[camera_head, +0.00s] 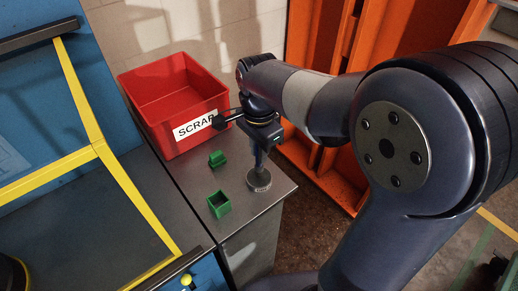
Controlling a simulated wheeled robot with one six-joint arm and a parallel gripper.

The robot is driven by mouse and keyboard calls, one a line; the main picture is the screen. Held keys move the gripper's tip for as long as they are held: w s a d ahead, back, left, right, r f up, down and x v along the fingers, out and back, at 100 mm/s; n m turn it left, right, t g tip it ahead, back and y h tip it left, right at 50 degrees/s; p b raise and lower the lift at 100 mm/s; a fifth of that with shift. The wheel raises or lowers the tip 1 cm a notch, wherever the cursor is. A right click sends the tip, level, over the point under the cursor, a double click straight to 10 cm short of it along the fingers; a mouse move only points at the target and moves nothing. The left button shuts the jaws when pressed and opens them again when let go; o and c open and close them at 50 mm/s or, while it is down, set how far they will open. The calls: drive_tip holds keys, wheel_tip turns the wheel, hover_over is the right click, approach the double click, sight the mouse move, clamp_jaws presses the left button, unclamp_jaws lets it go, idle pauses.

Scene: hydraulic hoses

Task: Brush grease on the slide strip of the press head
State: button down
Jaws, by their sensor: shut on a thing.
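My gripper (259,150) points down over the right part of the grey bench top. It is shut on a thin bluish upright piece, which looks like the brush handle (258,161). Right below it stands a small round grey tin (259,180), which looks like the grease pot. The lower end of the handle meets the tin's top, and the bristles cannot be made out. The blue press (40,115) with yellow stripes fills the left side. Which part is the slide strip cannot be told for sure; a dark rail (38,36) shows at the upper left.
A red bin (140,86) marked SCRAP stands at the back of the grey bench (180,190), close left of my gripper. Two small green open boxes (218,158) (219,204) stand left of the tin. Orange metal framing (325,165) rises behind and right.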

drive_tip(key=shift+r+p, duration=2.15)
drive_tip(key=shift+r, duration=0.6)
drive_tip(key=shift+f, duration=0.1)
